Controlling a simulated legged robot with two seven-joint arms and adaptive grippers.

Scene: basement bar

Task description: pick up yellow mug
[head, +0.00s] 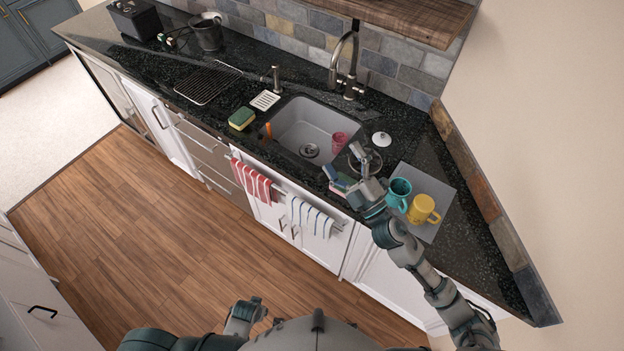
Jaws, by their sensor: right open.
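The yellow mug (423,209) stands upright on a grey mat (432,184) at the right end of the dark counter. A teal mug (397,194) stands close beside it, to its left. My right gripper (347,163) is open, with its fingers spread over the counter by the sink's right front corner. It is left of both mugs and apart from the yellow one. My right forearm passes just left of and below the mugs. Part of my left arm shows at the bottom edge, with what seems to be the left gripper (243,314); its jaw state is unclear.
The sink (306,127) holds a pink cup (338,140). A faucet (346,65) stands behind it. A white lid (381,138) lies behind my gripper. A green and yellow sponge (241,119) is left of the sink. The wall (490,215) bounds the counter at right.

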